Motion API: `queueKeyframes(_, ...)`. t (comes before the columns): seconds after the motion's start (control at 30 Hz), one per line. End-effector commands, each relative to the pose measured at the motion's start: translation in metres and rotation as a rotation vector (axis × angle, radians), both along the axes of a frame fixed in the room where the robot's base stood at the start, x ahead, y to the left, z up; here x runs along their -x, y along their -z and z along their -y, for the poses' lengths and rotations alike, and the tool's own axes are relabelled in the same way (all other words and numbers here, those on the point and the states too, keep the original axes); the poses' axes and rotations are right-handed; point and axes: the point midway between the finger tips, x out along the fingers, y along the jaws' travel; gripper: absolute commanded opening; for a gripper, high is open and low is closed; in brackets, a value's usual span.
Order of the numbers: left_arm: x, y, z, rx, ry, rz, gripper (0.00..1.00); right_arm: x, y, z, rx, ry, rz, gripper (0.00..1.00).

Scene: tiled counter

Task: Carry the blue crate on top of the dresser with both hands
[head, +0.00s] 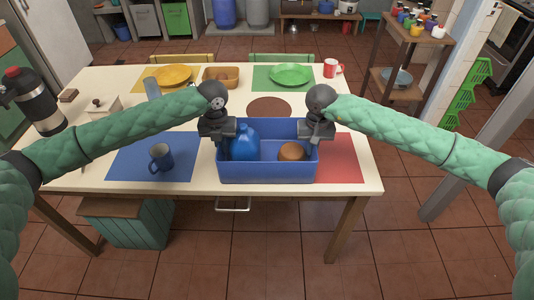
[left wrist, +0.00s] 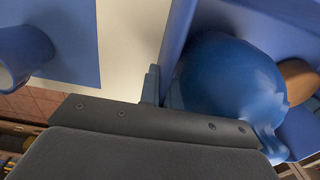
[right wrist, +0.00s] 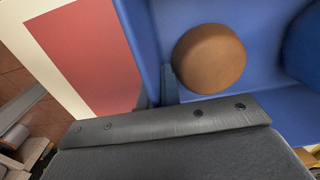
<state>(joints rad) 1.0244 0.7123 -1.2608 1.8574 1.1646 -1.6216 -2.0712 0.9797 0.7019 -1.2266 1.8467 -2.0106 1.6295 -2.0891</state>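The blue crate (head: 268,172) is at the front edge of the table, between the blue and red mats; I cannot tell if it touches the tabletop. It holds a blue jug (head: 244,141) on the left and a round brown item (head: 291,151) on the right. My left gripper (head: 224,146) is shut on the crate's left wall, one finger inside and one outside, as in the left wrist view (left wrist: 161,88). My right gripper (head: 312,142) is shut on the right wall the same way, seen in the right wrist view (right wrist: 156,88). I cannot identify a dresser for certain.
A blue mug (head: 161,158) stands left of the crate. Yellow (head: 171,76) and green (head: 291,74) plates, a bread basket (head: 221,76) and a red mug (head: 333,68) are further back. A low green cabinet (head: 125,222) stands under the table's left. A wooden shelf (head: 400,88) stands right.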

Motion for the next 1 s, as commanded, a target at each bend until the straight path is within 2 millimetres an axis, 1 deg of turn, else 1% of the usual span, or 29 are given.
queueKeyframes(0.37,-0.001,-0.008,-0.001,-0.001,-0.002,0.002,0.0,-0.001,-0.007,0.001,0.001,0.002,0.001,0.0)
queueKeyframes(0.57,-0.001,-0.02,-0.002,-0.001,-0.002,0.002,0.0,-0.001,-0.019,0.001,0.002,0.002,0.001,0.0)
queueKeyframes(0.8,-0.001,-0.038,-0.002,-0.002,-0.002,0.002,0.0,-0.001,-0.037,0.002,0.002,0.002,0.001,0.0)
queueKeyframes(1.0,-0.001,-0.049,-0.002,-0.002,-0.003,0.001,0.0,-0.001,-0.048,0.002,0.002,0.002,0.001,0.0)
